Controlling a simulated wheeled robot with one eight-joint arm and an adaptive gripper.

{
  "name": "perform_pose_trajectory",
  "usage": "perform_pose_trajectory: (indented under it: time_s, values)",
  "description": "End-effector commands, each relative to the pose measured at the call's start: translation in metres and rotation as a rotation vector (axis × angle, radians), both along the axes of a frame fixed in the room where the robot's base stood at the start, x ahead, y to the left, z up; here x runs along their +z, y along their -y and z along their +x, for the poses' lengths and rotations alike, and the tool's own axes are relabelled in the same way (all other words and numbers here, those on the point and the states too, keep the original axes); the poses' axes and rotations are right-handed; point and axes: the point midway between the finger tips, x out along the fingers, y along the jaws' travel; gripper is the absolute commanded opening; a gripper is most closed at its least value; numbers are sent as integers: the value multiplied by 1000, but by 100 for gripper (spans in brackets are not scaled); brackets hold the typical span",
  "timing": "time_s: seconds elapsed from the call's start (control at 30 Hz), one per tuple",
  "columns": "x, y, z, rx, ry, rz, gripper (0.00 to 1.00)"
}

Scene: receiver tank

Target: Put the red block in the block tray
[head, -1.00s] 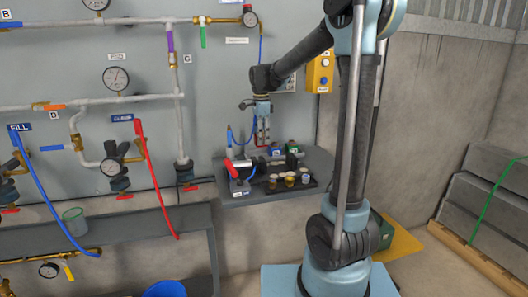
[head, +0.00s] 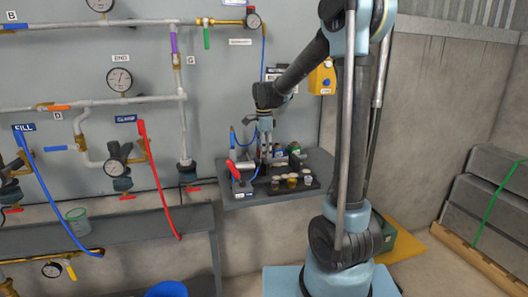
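My gripper (head: 265,157) points down over the small corner shelf (head: 240,201), low among the items there. Its fingers are small and dark in the head view, and I cannot tell whether they are open or shut, or hold anything. I cannot make out the red block for certain; it may be hidden by the gripper. A red part (head: 232,168) shows at the left of the shelf, but it looks like part of a tool or fixture. A dark tray (head: 312,187) with several small round jars lies at the shelf's front; I cannot tell which item is the block tray.
A green-topped container (head: 294,148) stands behind the gripper on the right. A blue cable or hose hangs by the shelf's left side. A pipe panel with gauges (head: 119,79) and red and blue levers fills the left. A grey bench (head: 120,226) runs below it.

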Motion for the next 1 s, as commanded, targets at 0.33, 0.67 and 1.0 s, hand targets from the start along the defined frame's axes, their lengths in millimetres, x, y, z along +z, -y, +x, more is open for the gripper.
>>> perform_pose_trajectory:
  time_s: [0.33,0.67,1.0]
  values:
    - [0,1,0,-2,0,0,61]
    - [27,1,0,-1,0,0,61]
    - [88,1,0,-1,0,0,61]
